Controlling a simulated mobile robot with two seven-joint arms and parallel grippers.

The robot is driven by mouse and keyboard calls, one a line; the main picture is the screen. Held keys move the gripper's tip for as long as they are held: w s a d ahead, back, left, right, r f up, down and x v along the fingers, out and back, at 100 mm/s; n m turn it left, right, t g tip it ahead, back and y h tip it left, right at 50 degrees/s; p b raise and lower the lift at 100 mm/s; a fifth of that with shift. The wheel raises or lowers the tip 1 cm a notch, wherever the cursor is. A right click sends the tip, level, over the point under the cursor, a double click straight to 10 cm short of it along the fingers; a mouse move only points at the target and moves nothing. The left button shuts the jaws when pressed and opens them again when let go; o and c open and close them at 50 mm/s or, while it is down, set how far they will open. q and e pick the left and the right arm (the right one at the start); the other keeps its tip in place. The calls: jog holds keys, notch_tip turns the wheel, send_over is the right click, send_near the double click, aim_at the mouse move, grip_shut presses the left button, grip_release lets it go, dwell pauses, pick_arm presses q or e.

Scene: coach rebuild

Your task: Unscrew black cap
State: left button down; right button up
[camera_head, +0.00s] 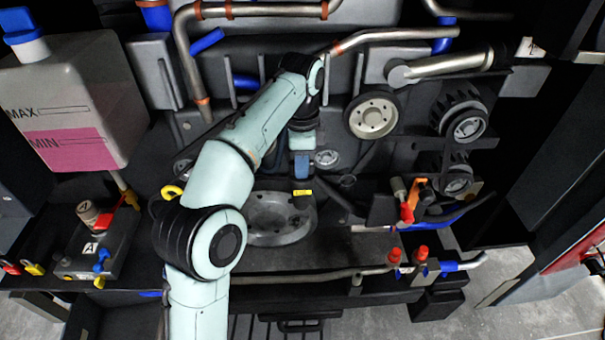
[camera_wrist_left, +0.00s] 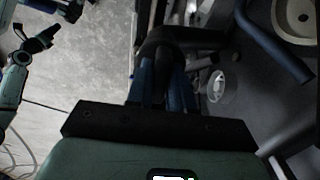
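My left arm reaches from the bottom of the head view into the engine bay. Its gripper (camera_head: 302,168) points down, with blue fingers beside a small pale pulley. In the left wrist view the blue fingers (camera_wrist_left: 163,88) are close together, with a dark gap between them. A dark rounded part (camera_wrist_left: 172,42) lies at their tips; I cannot tell whether it is the black cap or whether the fingers hold it. No black cap shows clearly in the head view. A teal and black arm (camera_wrist_left: 14,82), apparently my right one, shows at the left of the wrist view; its fingers are unclear.
A tank (camera_head: 75,100) with MAX and MIN marks and pink fluid stands at left. A battery (camera_head: 95,245) sits below it. A cream pulley (camera_head: 373,115) and black ribbed pulleys (camera_head: 466,124) are to the right. Metal pipes (camera_head: 250,10) cross above the arm.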

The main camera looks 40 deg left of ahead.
jog(key=shift+r, duration=0.1)
dwell(0.3)
pick_arm(q)
jog(key=n, duration=0.2)
jog(key=shift+n+p, duration=0.4)
jog(key=n, duration=0.3)
jog(key=shift+p, duration=0.3)
pick_arm(e)
jog(key=shift+w+r, duration=0.5)
jog(key=shift+r, duration=0.25)
pick_arm(q)
jog(key=n+p, duration=0.1)
jog(key=n, duration=0.3)
jog(key=shift+n, duration=1.1)
pick_arm(e)
jog(key=shift+w+r, duration=0.5)
jog(key=shift+r, duration=0.25)
jog(key=shift+r, duration=0.1)
